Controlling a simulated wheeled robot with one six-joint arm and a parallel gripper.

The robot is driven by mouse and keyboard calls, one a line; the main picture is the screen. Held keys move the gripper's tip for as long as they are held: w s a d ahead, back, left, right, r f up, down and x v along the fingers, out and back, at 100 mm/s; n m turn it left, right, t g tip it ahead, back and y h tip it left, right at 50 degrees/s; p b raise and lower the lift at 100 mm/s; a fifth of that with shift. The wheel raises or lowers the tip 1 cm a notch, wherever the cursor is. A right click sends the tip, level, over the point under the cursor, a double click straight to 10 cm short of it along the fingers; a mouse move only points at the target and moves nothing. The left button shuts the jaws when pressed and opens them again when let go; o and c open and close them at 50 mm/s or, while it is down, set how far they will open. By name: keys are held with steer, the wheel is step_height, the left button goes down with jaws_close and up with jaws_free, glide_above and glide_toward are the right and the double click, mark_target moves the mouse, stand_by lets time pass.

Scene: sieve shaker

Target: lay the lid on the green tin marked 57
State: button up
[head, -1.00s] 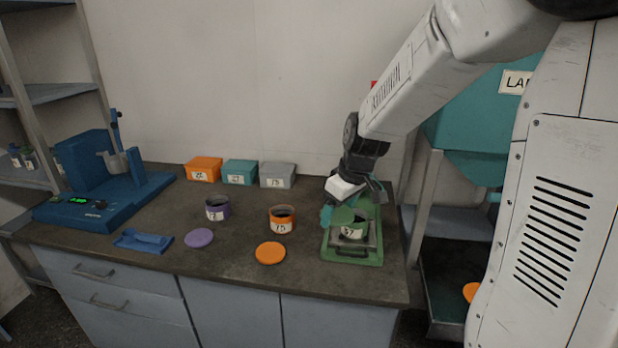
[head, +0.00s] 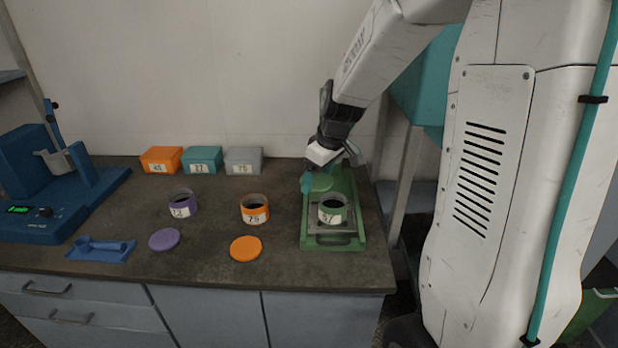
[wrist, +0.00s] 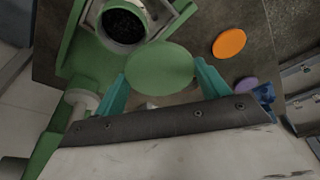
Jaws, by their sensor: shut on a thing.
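The green tin marked 57 (head: 332,212) stands upright and open on a green-framed device at the right of the bench. Its dark contents show in the wrist view (wrist: 124,24). My gripper (head: 312,183) is shut on the green lid (head: 323,181), a flat disc behind the tin in the head view. In the wrist view the lid (wrist: 160,66) sits between the teal fingers of my gripper (wrist: 161,88). The lid is beside the tin's mouth, not covering it; its height over the device is hard to tell.
An orange tin (head: 255,209) and a purple tin (head: 182,204) stand open to the left, with an orange lid (head: 246,249) and a purple lid (head: 164,239) before them. Orange, teal and grey boxes (head: 243,160) line the wall. A blue machine (head: 50,190) stands far left.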

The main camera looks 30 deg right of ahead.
steer(key=shift+s+d+f, duration=0.1)
steer(key=shift+d+f, duration=1.3)
steer(key=shift+f, duration=0.2)
steer(key=shift+d+f, duration=1.35)
steer(key=shift+f, duration=0.2)
steer(key=shift+f, duration=0.5)
steer(key=o, duration=1)
